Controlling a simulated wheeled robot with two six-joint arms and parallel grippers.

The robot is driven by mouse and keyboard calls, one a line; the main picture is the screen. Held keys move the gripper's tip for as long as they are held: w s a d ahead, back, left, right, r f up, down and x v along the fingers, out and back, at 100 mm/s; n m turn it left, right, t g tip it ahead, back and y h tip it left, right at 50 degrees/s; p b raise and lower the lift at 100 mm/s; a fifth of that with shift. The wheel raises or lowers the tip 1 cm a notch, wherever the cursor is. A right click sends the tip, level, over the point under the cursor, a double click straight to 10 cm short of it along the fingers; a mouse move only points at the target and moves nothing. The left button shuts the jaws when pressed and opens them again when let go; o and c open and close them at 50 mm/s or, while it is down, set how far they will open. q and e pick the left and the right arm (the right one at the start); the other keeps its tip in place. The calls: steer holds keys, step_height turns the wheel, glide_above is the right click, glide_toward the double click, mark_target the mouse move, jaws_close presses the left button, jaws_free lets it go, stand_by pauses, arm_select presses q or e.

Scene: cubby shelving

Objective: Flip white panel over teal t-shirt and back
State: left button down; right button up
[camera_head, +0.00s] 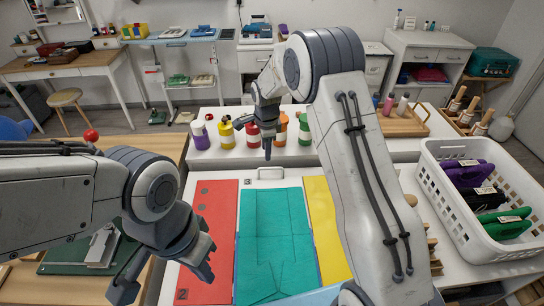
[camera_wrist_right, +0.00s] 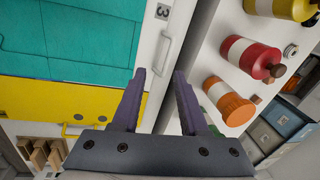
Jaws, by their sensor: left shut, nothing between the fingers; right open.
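The teal t-shirt (camera_head: 275,240) lies flat and folded into a narrow strip on the folding board, and it also fills the upper left of the right wrist view (camera_wrist_right: 70,40). The white panel (camera_head: 247,183), marked 3, shows as a strip beyond the shirt's far end, with a white handle (camera_wrist_right: 163,55) at its far edge. My right gripper (camera_wrist_right: 160,74) is open and empty, with the handle seen between its fingertips; whether it is around the handle I cannot tell. My left gripper (camera_head: 206,271) is shut and empty over the red panel's near left side.
The red panel (camera_head: 212,225) lies left of the shirt, the yellow panel (camera_head: 327,230) right. Several bottles (camera_head: 251,133) stand close beyond the handle.

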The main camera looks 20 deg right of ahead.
mark_target(272, 168)
steer(key=w+d+f+p, duration=0.1)
steer(key=f, duration=0.2)
steer(key=w+d+f+m+p, duration=0.1)
steer(key=f, duration=0.3)
steer(key=w+f+m+p, duration=0.1)
steer(key=f, duration=0.2)
steer(key=shift+w+d+f+p, duration=0.25)
steer(key=shift+w+d+p, duration=0.1)
steer(key=shift+w+d, duration=0.05)
steer(key=shift+w+f, duration=0.1)
steer(key=shift+f, duration=0.45)
jaws_close()
stand_by(0.6)
